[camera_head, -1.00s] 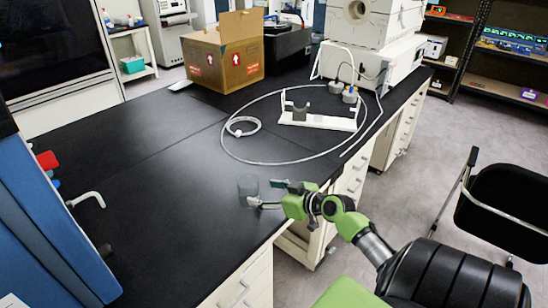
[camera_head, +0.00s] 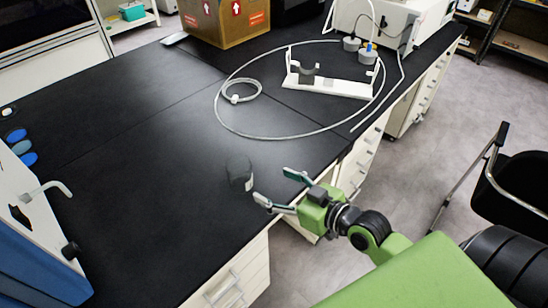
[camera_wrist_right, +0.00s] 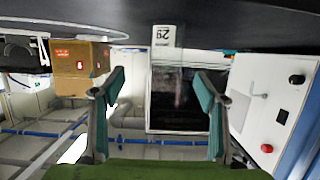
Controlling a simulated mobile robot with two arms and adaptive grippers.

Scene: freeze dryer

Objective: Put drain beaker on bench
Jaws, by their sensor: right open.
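The drain beaker (camera_head: 239,172) is a clear, dark-looking cup with a small pale label. It stands upright on the black bench (camera_head: 150,190), near the front edge. My right gripper (camera_head: 271,186) is open and empty just to the right of the beaker. Its two fingers point toward the beaker, with a gap between. In the right wrist view the open fingers (camera_wrist_right: 160,85) frame empty space, and a pale label marked 29 (camera_wrist_right: 164,36) shows above them, the clear beaker walls hard to make out. My left gripper is not in view.
A white stand (camera_head: 330,85) and a looped hose (camera_head: 222,108) lie farther back on the bench. A cardboard box (camera_head: 225,22) stands at the back. A white and blue machine with a bent spout (camera_head: 48,188) is at the left. The bench around the beaker is clear.

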